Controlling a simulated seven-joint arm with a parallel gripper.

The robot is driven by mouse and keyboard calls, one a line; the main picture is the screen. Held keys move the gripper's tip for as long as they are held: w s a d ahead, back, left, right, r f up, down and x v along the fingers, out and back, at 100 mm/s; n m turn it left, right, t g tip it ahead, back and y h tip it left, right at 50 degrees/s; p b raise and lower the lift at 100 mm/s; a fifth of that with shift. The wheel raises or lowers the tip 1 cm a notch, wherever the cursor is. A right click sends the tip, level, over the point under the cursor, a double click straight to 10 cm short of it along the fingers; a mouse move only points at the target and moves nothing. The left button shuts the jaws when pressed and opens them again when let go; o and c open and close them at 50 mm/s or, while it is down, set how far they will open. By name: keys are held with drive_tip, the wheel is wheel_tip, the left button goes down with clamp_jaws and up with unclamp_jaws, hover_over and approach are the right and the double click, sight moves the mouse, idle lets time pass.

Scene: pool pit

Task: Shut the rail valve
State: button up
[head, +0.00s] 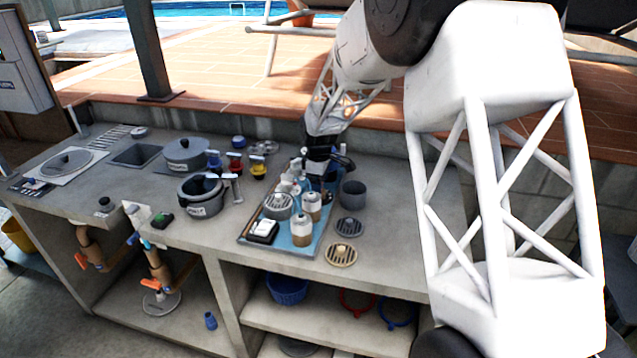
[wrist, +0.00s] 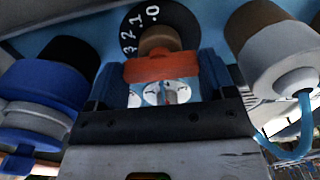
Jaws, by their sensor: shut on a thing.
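In the wrist view an orange-red handle (wrist: 162,66) sits between the two dark blue fingers of my gripper (wrist: 158,76), which is shut on it. The handle lies crosswise in front of a brown round stem (wrist: 160,39). Behind the stem is a black dial (wrist: 126,24) marked 0, 1, 2 and 3. I take this as the rail valve; its pointer against the numbers cannot be made out. In the head view my gripper (head: 322,162) is over the counter, at the back of a blue tray. The handle and dial cannot be made out there.
The blue tray (head: 275,239) holds white-and-brown bottles (head: 302,229) and a grey slotted pot, close to my gripper. A grey cup (head: 353,194) stands to the right. Grey pots (head: 186,154) stand to the left. In the wrist view a blue-grey cylinder (wrist: 36,100) and white bottle (wrist: 275,55) flank the fingers.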

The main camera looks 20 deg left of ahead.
drive_tip(key=shift+m, duration=0.5)
drive_tip(key=m, duration=0.3)
drive_tip(key=shift+m, duration=0.4)
drive_tip(key=m, duration=0.4)
drive_tip(key=shift+m, duration=0.3)
drive_tip(key=m, duration=0.9)
drive_tip(key=o, duration=0.9)
